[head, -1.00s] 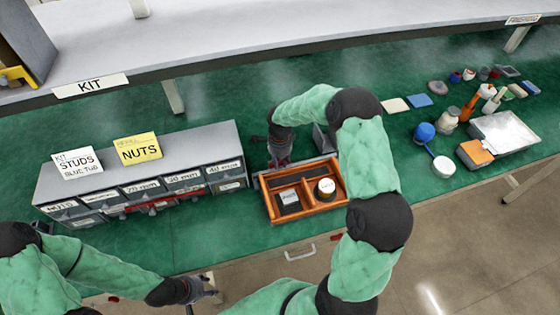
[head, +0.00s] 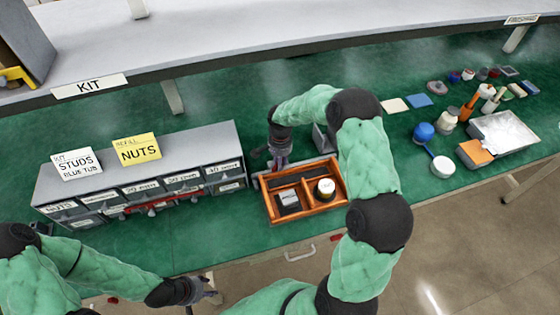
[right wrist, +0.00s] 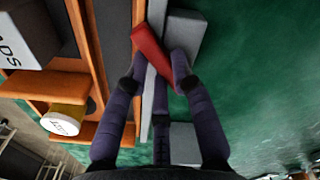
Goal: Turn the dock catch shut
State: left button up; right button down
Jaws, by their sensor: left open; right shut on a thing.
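In the head view my right gripper (head: 279,160) is at the tray's far left corner, and the catch is mostly hidden there. The tray (head: 307,211) has orange walls and holds a labelled box and a round canister. My left gripper (head: 207,292) is open and empty near the front edge.
A grey drawer cabinet (head: 205,148) with STUDS and NUTS cards stands left of the tray. Grey blocks (right wrist: 187,38) sit beside the catch. Bottles, a blue pot (head: 424,132) and a metal tray (head: 505,133) are at the right. A shelf runs along the back.

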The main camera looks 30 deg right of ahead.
jog(key=n, duration=0.5)
jog(key=shift+n+p, duration=0.3)
jog(key=shift+p, duration=0.05)
jog(key=shift+w+d+n+p, duration=0.15)
jog(key=shift+n+p, duration=0.15)
jog(key=shift+n, duration=1.9)
jog(key=c, duration=1)
grip_release()
jog(key=shift+c, duration=0.2)
notch_tip(320, 180, up, 12)
